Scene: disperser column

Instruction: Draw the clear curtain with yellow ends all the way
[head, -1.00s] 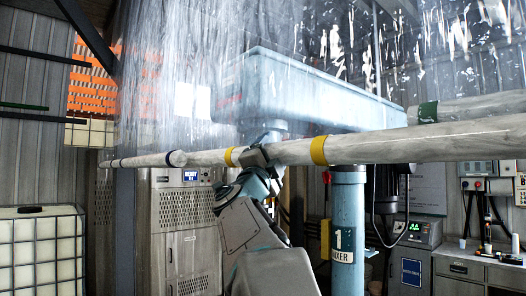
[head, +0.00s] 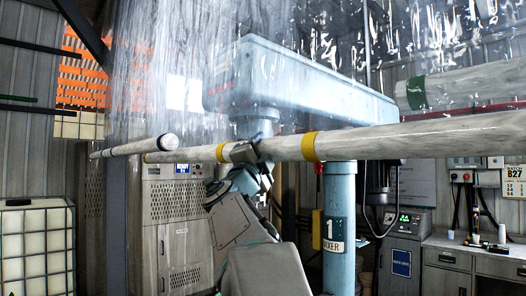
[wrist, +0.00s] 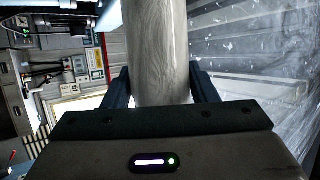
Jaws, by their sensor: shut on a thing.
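The clear curtain's grey weighted bottom bar with yellow bands (head: 380,141) runs across the middle of the head view. Its left end shows near the steel cabinet, and its right part leaves the frame. My gripper (head: 243,152) is shut around this bar, between two yellow bands. In the wrist view the bar (wrist: 158,50) passes between the two dark fingers of my gripper (wrist: 160,92). Clear sheet hangs in the upper part of the head view; which strip belongs to the yellow-banded bar is hard to tell.
A navy-banded bar (head: 135,147) is behind at left, and a green-banded bar (head: 465,86) at upper right. The blue mixer (head: 310,85) and its column (head: 340,225) stand behind the bar. A steel cabinet (head: 175,235) stands left, a caged tank (head: 38,250) far left, a bench (head: 470,265) right.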

